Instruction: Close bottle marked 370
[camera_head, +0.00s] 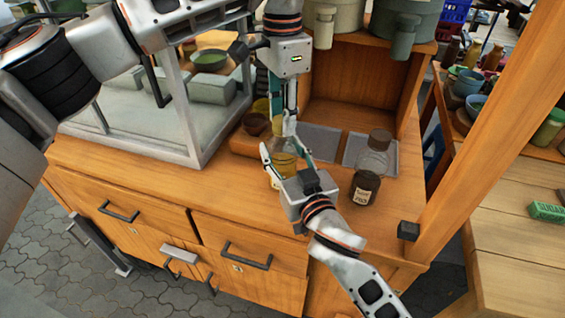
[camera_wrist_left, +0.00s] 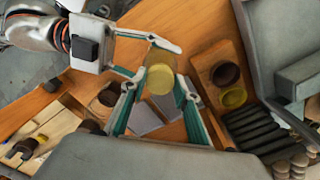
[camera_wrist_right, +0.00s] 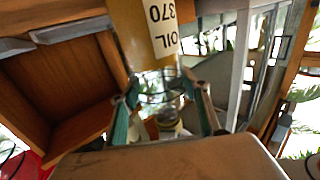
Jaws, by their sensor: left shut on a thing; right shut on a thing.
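The bottle marked OIL 370 (camera_head: 284,164) stands upright on the wooden counter, with yellow contents. Its label (camera_wrist_right: 162,28) shows upside down in the right wrist view. My right gripper (camera_head: 280,146) is shut on the bottle from the front. My left gripper (camera_head: 283,122) points down from above the bottle and is shut. In the left wrist view a round yellow cap (camera_wrist_left: 160,79) lies between the left fingertips (camera_wrist_left: 163,80), at the bottle's top. Whether the cap sits fully on the neck cannot be told; the fingers partly hide it.
A dark labelled bottle (camera_head: 366,187) stands to the right on the counter. A wooden holder with a brown cup (camera_wrist_left: 226,75) and a yellow cup (camera_wrist_left: 233,97) is beside the bottle. Grey trays (camera_head: 320,139) lie behind. A glass-sided case (camera_head: 190,123) stands left.

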